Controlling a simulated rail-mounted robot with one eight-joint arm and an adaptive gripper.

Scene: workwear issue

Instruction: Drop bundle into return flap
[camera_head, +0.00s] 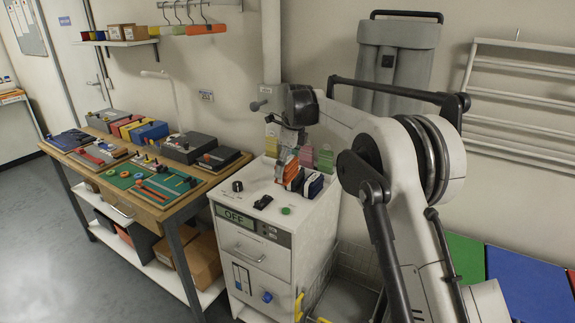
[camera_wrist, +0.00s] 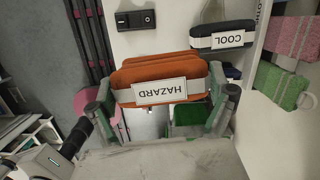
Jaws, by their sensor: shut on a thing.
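My gripper (camera_head: 290,152) is above the top of the white cabinet (camera_head: 262,207). In the wrist view its two fingers (camera_wrist: 166,100) are on either side of an orange bundle (camera_wrist: 160,67) with a white band labelled HAZARD, and it is shut on it. The orange bundle (camera_head: 288,171) shows below the gripper in the head view, partly hidden. A dark bundle (camera_wrist: 218,40) labelled COOL lies beside it; in the head view dark bundles with white bands (camera_head: 313,186) stand to the right. I cannot pick out a return flap for certain.
A wooden workbench (camera_head: 168,208) with boards, boxes and small parts stands left of the cabinet. Pink and green bundles (camera_head: 325,160) are behind the gripper. Hangers (camera_head: 205,29) and a white rack (camera_head: 520,80) are on the wall. The floor at left is clear.

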